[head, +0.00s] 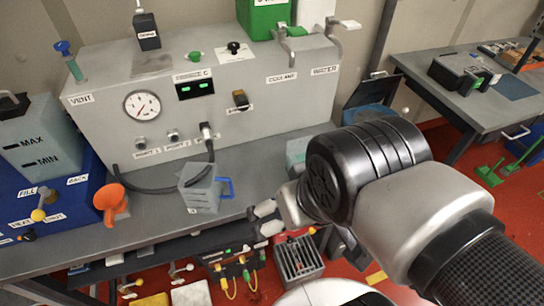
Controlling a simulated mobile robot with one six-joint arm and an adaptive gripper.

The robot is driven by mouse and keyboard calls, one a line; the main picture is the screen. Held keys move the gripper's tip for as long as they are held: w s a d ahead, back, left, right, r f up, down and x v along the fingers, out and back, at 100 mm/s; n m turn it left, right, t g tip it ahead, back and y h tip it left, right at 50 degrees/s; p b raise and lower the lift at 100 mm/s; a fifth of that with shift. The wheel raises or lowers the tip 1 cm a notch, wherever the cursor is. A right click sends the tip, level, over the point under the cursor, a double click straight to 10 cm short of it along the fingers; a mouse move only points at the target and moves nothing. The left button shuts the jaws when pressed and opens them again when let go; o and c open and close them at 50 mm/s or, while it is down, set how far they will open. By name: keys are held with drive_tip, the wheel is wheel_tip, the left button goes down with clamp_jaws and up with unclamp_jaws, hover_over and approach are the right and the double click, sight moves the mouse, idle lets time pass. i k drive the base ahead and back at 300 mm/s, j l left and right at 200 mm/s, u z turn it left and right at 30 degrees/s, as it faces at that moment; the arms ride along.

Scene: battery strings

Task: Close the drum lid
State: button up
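A blue container (368,114), which looks like the drum, stands past the right end of the grey bench. Its dark lid (372,87) is raised and tilted up at the back, so the top is open. My arm hides the lower part of the container. My gripper (266,218) is over the front edge of the bench, well to the left of and nearer than the drum. Its two light fingertips appear apart, with nothing seen between them. It touches neither the drum nor the lid.
A grey box with a blue handle (201,188) stands on the bench left of my gripper. An orange funnel (111,202) is farther left. A grey slatted box (298,259) and cabled unit are below. A side table (430,88) stands at right. Red floor shows between.

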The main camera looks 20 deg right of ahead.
sight(372, 91)
drive_tip(key=l+z, duration=0.7)
drive_tip(key=i+l+z, duration=0.1)
drive_tip(key=l+z, duration=0.25)
drive_tip(key=i+l+z, duration=0.35)
drive_tip(key=i, duration=0.15)
drive_tip(key=i+z, duration=0.3)
drive_tip(key=i, duration=0.25)
